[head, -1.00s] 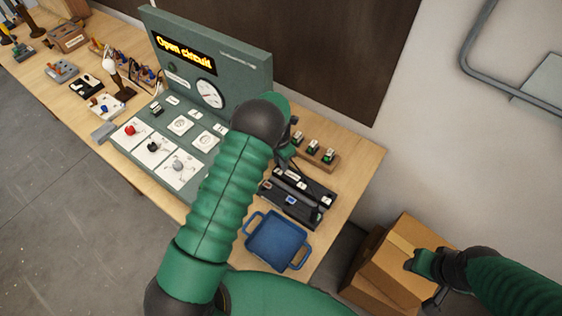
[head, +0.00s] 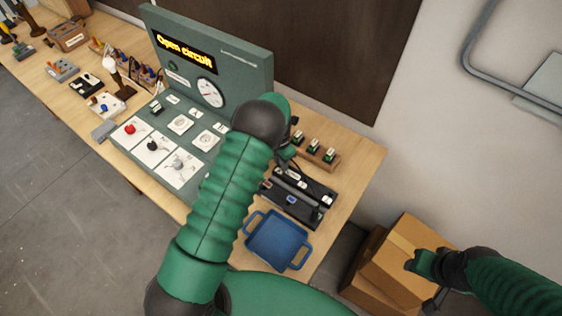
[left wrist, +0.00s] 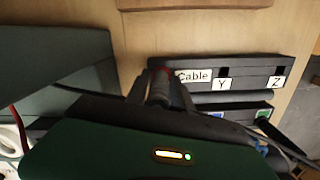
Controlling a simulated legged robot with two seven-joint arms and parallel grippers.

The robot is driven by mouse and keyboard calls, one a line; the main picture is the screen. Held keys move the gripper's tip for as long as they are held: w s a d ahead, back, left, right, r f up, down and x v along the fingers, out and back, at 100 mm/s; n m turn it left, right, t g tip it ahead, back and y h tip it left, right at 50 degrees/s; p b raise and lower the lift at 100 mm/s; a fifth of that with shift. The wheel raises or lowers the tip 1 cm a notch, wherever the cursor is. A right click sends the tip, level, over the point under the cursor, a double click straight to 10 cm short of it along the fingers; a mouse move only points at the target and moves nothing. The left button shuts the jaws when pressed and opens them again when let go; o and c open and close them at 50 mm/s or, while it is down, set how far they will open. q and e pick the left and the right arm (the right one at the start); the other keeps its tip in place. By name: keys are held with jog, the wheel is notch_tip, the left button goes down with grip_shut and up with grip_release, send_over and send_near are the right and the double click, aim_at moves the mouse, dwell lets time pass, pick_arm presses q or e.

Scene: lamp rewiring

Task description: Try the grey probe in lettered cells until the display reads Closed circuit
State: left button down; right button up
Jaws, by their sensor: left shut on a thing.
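The green test panel's display (head: 185,50) reads "Open circuit". My left gripper (left wrist: 160,88) is shut on a slim grey piece with a red band, seemingly the probe, at the left end of a black lettered block (left wrist: 240,70). Its labels read Cable, Y and Z; other letters are hidden. The fingers hide whether the tip is in a cell. In the head view my green left arm hides much of the left gripper (head: 287,152), just above the black blocks (head: 312,187). My right gripper (head: 418,263) hangs over cardboard boxes; its jaws are unclear.
A blue tray (head: 279,240) lies at the bench's near edge. A wooden block (head: 328,160) with small switch-like parts stands behind the black blocks. White cards (head: 180,168) lie on the panel base. A lamp (head: 112,68) and other parts crowd the left bench. Cables run beside the blocks.

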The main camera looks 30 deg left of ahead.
pick_arm(q)
jog(key=shift+w+f, duration=0.1)
jog(key=shift+f, duration=0.1)
jog(key=shift+r, duration=0.2)
dwell(0.3)
dwell(0.9)
jog(key=shift+f, duration=0.25)
jog(key=shift+r, duration=0.25)
dwell(0.5)
jog(key=c, duration=1)
grip_release()
jog(key=shift+r, duration=0.1)
